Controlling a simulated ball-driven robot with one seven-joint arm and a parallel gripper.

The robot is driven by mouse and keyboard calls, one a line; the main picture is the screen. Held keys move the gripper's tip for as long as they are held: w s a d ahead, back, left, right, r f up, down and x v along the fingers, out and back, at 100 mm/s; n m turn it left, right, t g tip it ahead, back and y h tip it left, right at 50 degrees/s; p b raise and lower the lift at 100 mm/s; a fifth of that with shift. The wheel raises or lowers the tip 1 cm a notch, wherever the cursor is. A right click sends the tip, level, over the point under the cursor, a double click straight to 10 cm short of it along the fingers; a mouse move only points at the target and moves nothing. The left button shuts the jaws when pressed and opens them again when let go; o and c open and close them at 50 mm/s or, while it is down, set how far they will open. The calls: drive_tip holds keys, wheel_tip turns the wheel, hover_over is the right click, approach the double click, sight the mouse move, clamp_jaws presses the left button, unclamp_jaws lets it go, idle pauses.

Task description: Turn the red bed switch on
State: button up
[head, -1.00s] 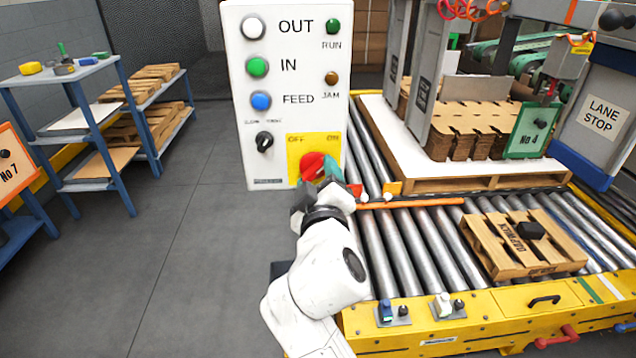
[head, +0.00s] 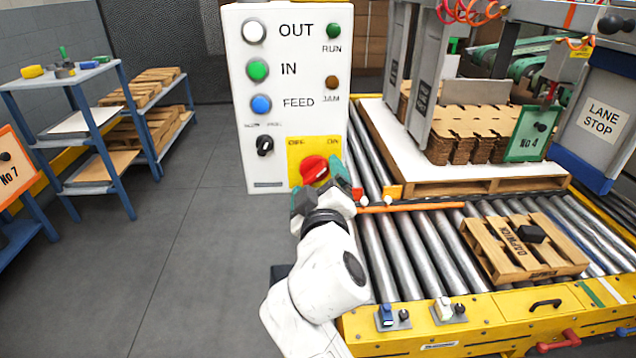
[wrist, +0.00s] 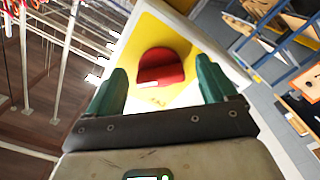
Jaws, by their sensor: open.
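The red bed switch (head: 315,169) is a red rotary knob on a yellow plate (head: 295,150) marked OFF at left and ON at right, low on the white control panel (head: 290,70). In the head view the knob's grip slants up toward the right. My gripper (head: 322,186) is just below and in front of it, with green fingertips spread. In the wrist view the red knob (wrist: 161,68) lies ahead, between the two open fingers (wrist: 162,90). The fingers are apart from the knob, and nothing is held.
A roller conveyor (head: 400,255) lies right of the panel, with an orange bar (head: 415,208) across it and a small wooden pallet (head: 510,245). A blue shelf rack (head: 100,130) stands at left. The grey floor (head: 190,260) between is clear.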

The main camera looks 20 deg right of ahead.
drive_tip(key=shift+s, duration=0.1)
drive_tip(key=v, duration=1)
drive_tip(key=shift+s+a, duration=0.15)
drive_tip(key=shift+s, duration=0.15)
drive_tip(key=s+d+f+m+g, duration=0.1)
drive_tip(key=s+d+f+g, duration=0.25)
drive_tip(key=f, duration=0.35)
drive_tip(key=s+d+f+m+g+y, duration=0.1)
drive_tip(key=s+d+f+g, duration=0.1)
drive_tip(key=s+d+f, duration=0.3)
drive_tip(key=s+d+f+m+g, duration=0.1)
drive_tip(key=d+f+m+g, duration=0.15)
drive_tip(key=f, duration=0.55)
drive_tip(key=s+f+m+g+y, duration=0.15)
drive_tip(key=s+f+g, duration=0.35)
drive_tip(key=s, duration=0.5)
drive_tip(key=s+f+g+y, duration=0.3)
drive_tip(key=s+f, duration=0.5)
drive_tip(key=s, duration=0.1)
wheel_tip(320, 180, up, 17)
drive_tip(key=p, duration=1.7)
drive_tip(key=shift+w, duration=0.35)
drive_tip(key=shift+d, duration=0.15)
